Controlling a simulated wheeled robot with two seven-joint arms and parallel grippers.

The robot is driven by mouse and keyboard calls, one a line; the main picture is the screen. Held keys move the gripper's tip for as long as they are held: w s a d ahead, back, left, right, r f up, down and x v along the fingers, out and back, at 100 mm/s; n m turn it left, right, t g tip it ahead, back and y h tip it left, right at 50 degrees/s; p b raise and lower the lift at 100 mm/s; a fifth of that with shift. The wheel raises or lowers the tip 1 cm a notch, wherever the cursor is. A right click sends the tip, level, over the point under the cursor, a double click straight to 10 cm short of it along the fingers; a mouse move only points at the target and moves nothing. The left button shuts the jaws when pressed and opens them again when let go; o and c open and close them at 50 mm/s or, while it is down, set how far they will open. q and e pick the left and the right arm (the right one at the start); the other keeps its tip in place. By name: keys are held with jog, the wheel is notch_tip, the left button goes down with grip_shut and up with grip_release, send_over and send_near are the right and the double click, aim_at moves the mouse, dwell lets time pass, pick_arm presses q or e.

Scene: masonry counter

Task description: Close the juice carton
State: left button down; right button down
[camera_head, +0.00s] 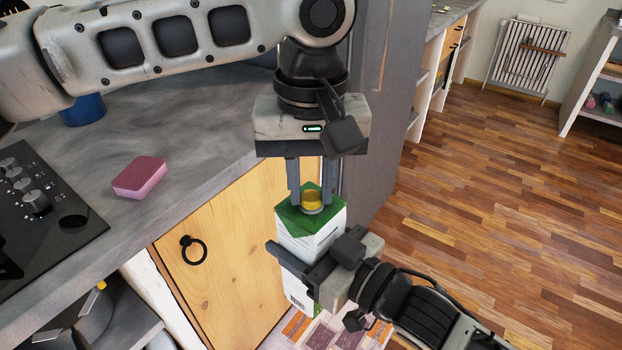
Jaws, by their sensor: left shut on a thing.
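The juice carton (298,243), white with a green top, is held up in front of the wooden cabinet door, slightly tilted. The right gripper hides part of the carton's lower side.
A pink sponge (140,177) and a blue container (83,110) stand on the grey counter (195,135), left of the carton. A black cooktop (60,238) is at the far left. A patterned rug (325,331) lies below. The wooden floor (500,190) at right is clear.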

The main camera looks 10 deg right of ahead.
pick_arm(q)
jog(key=m, duration=2.3)
jog(key=c, duration=1.2)
grip_release()
jog(key=shift+r, duration=2.2)
